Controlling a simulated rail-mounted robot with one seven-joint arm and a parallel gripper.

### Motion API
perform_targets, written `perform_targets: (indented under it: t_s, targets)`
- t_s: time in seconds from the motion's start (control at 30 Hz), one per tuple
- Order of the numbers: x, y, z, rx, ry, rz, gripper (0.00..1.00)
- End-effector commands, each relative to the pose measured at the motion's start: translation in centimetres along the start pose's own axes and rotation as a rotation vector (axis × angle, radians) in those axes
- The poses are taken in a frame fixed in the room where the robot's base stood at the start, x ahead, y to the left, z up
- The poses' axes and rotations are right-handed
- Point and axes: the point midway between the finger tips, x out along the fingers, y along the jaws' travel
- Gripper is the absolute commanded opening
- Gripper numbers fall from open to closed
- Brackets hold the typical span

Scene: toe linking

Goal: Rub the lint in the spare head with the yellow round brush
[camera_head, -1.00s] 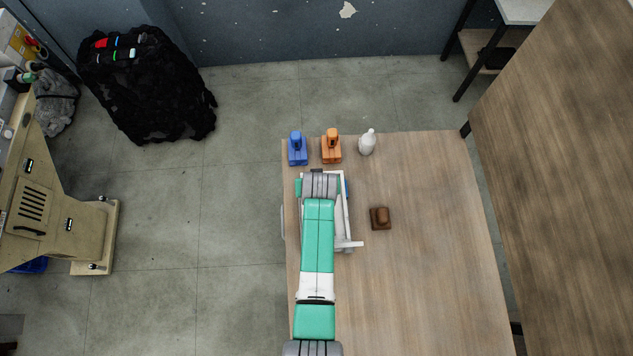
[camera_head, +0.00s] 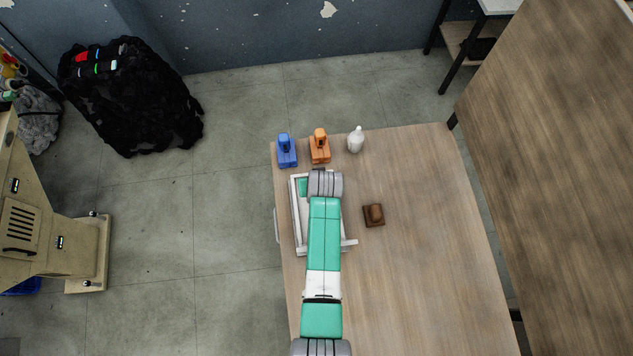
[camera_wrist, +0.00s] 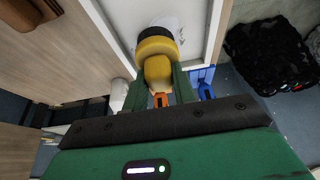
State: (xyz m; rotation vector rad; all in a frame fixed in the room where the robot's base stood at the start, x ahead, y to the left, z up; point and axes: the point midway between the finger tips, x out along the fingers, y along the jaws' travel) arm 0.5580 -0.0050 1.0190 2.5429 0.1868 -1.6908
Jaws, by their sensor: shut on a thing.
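The yellow round brush (camera_wrist: 158,68) is between the two green fingers of my gripper (camera_wrist: 159,88) in the wrist view. The fingers are shut on it. Its dark end (camera_wrist: 155,33) points at the white inside of a raised-rim frame, which seems to be the spare head (camera_wrist: 108,30). A faint grey patch, perhaps the lint (camera_wrist: 174,22), shows beside the brush's dark end. I cannot tell whether the brush touches the surface. In the head view the white frame (camera_head: 297,230) lies on the table, and my arm hides its right part, the brush and my fingers.
A blue tool (camera_head: 287,152), an orange tool (camera_head: 320,150) and a white bottle (camera_head: 356,142) stand behind the frame. A brown block with a knob (camera_head: 374,215) sits to its right. The table's right and front parts (camera_head: 430,270) are clear.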

Motion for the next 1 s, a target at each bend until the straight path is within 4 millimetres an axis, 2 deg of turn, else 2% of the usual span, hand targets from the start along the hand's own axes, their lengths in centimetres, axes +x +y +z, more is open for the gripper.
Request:
perform_targets:
  t_s: [0.2,0.43,0.67,0.83,1.0]
  targets:
    - [-0.2,-1.4,0.0,-0.002,-0.002,-0.001,0.0]
    - [-0.1,-1.8,0.0,-0.001,-0.002,-0.001,0.0]
    - [0.1,-3.1,0.1,-0.001,-0.002,-0.001,0.0]
    - [0.2,-3.0,0.2,0.0,-0.003,-0.001,0.0]
    - [0.1,-2.0,0.2,0.002,-0.004,-0.001,0.0]
